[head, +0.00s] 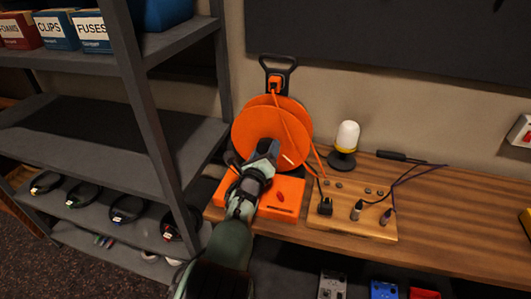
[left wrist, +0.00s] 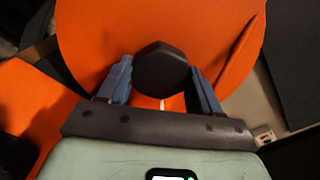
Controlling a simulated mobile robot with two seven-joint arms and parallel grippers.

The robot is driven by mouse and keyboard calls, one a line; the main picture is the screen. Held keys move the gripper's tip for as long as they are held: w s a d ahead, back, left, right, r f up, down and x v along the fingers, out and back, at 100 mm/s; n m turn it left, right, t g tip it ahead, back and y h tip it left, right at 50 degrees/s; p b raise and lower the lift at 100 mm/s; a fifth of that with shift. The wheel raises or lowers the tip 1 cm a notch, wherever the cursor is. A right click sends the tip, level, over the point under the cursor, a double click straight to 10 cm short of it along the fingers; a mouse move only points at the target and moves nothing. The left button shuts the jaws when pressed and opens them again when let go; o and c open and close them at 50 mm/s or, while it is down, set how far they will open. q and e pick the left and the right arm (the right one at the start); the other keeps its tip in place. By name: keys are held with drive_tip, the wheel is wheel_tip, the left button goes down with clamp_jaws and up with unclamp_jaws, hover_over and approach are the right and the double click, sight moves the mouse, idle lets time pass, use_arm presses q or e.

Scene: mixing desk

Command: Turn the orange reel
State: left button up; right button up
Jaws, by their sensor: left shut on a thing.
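The orange reel (head: 252,130) stands upright on its orange base (head: 288,194) on the wooden desk, with a black carry handle above it. Its disc (left wrist: 95,35) fills much of the left wrist view. A dark, faceted knob (left wrist: 161,68) shows in front of the disc. My left gripper (head: 268,150) is at the lower front of the disc. In the left wrist view its blue fingers (left wrist: 161,85) are on either side of the knob, shut on it. In the head view the gripper hides the knob. My right gripper is not in view.
A wooden socket board (head: 350,222) with plugs and cables sits right of the reel. A white-topped lamp (head: 346,138) stands behind it. A grey shelf (head: 150,120) with a tall post is close on the left. The desk's right side is mostly clear.

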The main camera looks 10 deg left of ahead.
use_arm(q)
drive_tip(key=shift+m, duration=0.7)
drive_tip(key=o, duration=1.5)
drive_tip(key=shift+o, duration=0.2)
drive_tip(key=s, duration=1.3)
drive_tip(key=shift+s+a, duration=0.2)
drive_tip(key=shift+a, duration=0.05)
